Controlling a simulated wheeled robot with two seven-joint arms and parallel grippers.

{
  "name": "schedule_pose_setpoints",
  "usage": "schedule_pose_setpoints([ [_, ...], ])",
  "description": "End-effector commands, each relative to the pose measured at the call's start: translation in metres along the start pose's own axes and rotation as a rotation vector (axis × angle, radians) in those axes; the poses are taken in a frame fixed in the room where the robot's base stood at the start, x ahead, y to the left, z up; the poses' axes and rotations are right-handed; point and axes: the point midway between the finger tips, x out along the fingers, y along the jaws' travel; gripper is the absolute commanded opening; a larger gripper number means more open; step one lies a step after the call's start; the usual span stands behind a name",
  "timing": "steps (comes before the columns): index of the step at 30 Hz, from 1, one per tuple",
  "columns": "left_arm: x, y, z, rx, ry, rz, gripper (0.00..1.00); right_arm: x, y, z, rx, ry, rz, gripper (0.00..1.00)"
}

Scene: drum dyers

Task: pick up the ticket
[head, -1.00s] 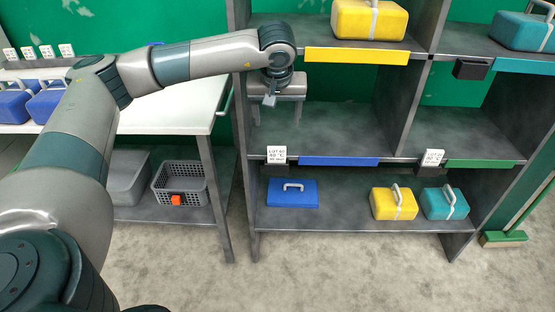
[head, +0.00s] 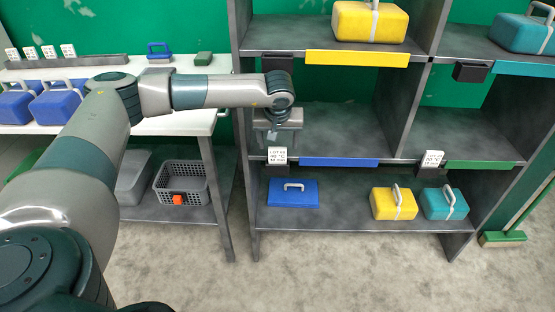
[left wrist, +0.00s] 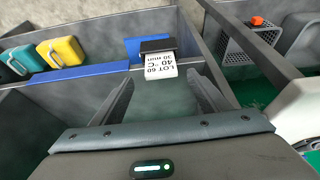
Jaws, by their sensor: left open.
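The white ticket (head: 278,156) with printed text stands in a dark holder (head: 276,170) on the front edge of the middle shelf, left of a blue strip. In the left wrist view the ticket (left wrist: 160,66) shows "LOT 60, 40 °C, 30 min" and sits in line with the gap between my fingers, beyond their tips. My left gripper (head: 273,135) is just above the ticket in the head view; its open fingers (left wrist: 165,88) have nothing between them. I cannot tell whether they touch the ticket. My right gripper is not in view.
A second ticket (head: 432,158) stands further right on the same shelf edge. A shelf divider (head: 402,85) stands to the right. A white table (head: 190,122) is to the left.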

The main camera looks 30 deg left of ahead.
Motion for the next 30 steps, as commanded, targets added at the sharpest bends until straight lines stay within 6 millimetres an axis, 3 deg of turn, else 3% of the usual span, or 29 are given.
schedule_pose_setpoints([
  [10, 0.003, 0.0, -0.001, 0.0, 0.0, -0.001, 0.69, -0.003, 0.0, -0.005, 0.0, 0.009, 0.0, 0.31],
  [21, 0.044, -0.002, -0.003, 0.0, -0.002, -0.002, 0.69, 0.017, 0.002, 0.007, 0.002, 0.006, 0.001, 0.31],
  [30, 0.052, -0.002, -0.003, -0.001, 0.0, 0.0, 0.69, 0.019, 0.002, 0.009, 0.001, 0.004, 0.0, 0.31],
])
